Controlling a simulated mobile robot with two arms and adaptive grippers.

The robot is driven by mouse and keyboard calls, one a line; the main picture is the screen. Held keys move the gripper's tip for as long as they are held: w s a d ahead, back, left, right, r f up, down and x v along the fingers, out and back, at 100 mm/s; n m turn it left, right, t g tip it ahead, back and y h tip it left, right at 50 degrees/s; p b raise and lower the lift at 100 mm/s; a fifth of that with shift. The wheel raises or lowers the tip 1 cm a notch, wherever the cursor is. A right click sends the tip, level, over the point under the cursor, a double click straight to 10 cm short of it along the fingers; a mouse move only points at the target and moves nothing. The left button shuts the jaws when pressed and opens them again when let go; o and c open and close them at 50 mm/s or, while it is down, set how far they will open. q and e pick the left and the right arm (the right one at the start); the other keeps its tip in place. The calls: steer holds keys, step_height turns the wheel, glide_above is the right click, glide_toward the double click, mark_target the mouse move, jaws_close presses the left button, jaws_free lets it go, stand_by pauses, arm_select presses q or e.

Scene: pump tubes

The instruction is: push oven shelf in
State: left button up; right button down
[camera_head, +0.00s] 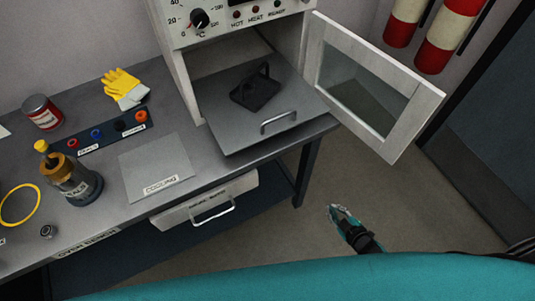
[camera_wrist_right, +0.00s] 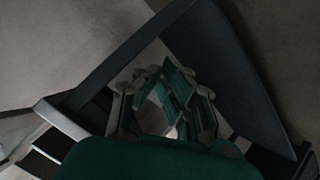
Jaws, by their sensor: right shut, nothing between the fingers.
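The oven shelf (camera_head: 290,128) is a flat grey plate pulled out of the open oven (camera_head: 187,75), with a metal handle (camera_head: 279,122) at its front edge. A black block-like part (camera_head: 257,90) with a raised piece sits on the shelf. The oven door (camera_head: 371,86), white-framed with a window, hangs open to the right. My right gripper (camera_head: 334,210) is over the floor, below and right of the shelf, apart from it. It is shut and empty; its fingers show in the right wrist view (camera_wrist_right: 165,95). My left gripper is not in view.
The bench holds a yellow glove (camera_head: 122,85), a red can (camera_head: 41,112), a seal jar (camera_head: 70,180), a tool strip (camera_head: 103,132) and a cooling plate (camera_head: 156,165). A drawer (camera_head: 205,203) sits under the bench. Open floor (camera_head: 390,200) lies right of the bench.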

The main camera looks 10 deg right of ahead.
steer(key=w+a+r+n+t+y+b, duration=0.1)
steer(key=w+r+n+y, duration=0.15)
steer(key=r, duration=0.25)
steer(key=w+a+r+n+t+y+b, duration=0.1)
steer(key=w+a+r+n+t+y, duration=0.1)
steer(key=w+r+n, duration=0.3)
steer(key=s+a+r+n+g+y+b, duration=0.25)
steer(key=a+r+n+y, duration=0.25)
steer(key=r+n, duration=0.3)
steer(key=s+a+r+n+g+y+b, duration=0.1)
steer(key=s+a+r+n+g+y, duration=0.35)
steer(key=r, duration=0.45)
steer(key=w+a+n+p, duration=0.1)
steer(key=w+a+p, duration=0.1)
steer(key=w+a, duration=0.7)
steer(key=shift+a+r, duration=0.2)
steer(key=shift+a, duration=0.6)
